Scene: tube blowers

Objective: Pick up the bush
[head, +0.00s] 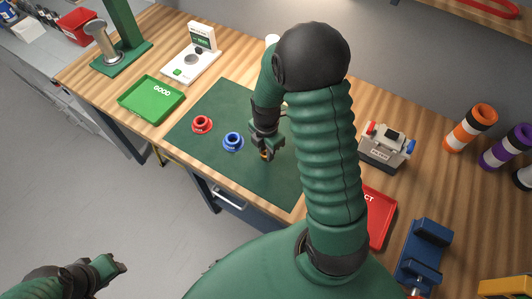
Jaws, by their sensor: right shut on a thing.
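My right gripper (266,148) is over the dark green mat (225,101) in the middle of the bench, pointing down. It is shut on a small brass-coloured bush (264,156), of which only a little shows below the fingers. I cannot tell whether the bush touches the mat. My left gripper (122,265) is low at the left, away from the bench over the grey floor, and its fingers are too small to read.
On the mat's left stand a red ring part (202,124) and a blue one (233,142). A green GOOD tray (152,99) and a white scale (190,67) lie beyond. A red tray (381,217), a grey device (385,150) and a blue fixture (424,256) are at right.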

